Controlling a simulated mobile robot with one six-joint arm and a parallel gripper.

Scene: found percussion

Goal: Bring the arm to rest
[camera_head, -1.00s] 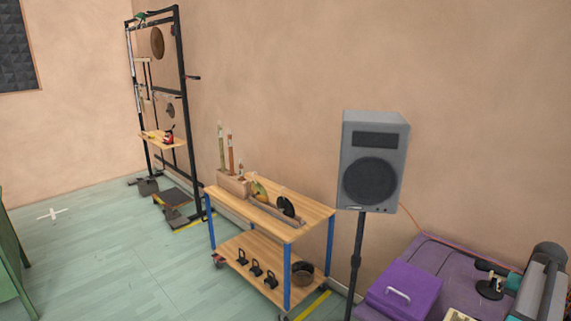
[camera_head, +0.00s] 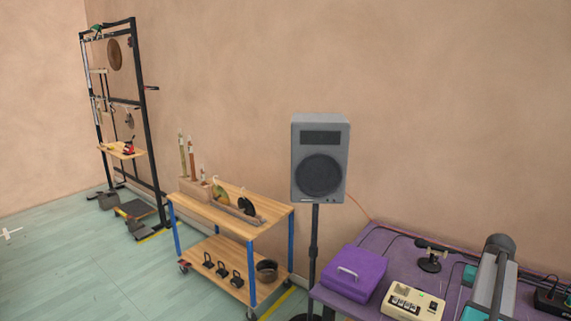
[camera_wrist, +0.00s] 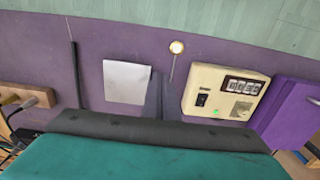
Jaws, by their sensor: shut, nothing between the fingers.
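A grey and teal jointed form that looks like my arm (camera_head: 494,272) rises over the purple table (camera_head: 385,240) at the right of the head view. Its lower part runs out of the picture. The wrist view looks down on the purple table, with a large teal and dark grey shape across the bottom. Beyond it lie a silver-grey sheet (camera_wrist: 127,83), a thin rod with a round pale head (camera_wrist: 176,47) and a cream box with switches (camera_wrist: 225,95). I see nothing held.
A purple case (camera_head: 354,272) and the cream box (camera_head: 412,302) stand on the table, near a small black stand (camera_head: 430,262). A grey speaker (camera_head: 320,160) on a pole is left of it. Further left are a wooden cart (camera_head: 225,215) and a black rack (camera_head: 145,130). Floor is open at left.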

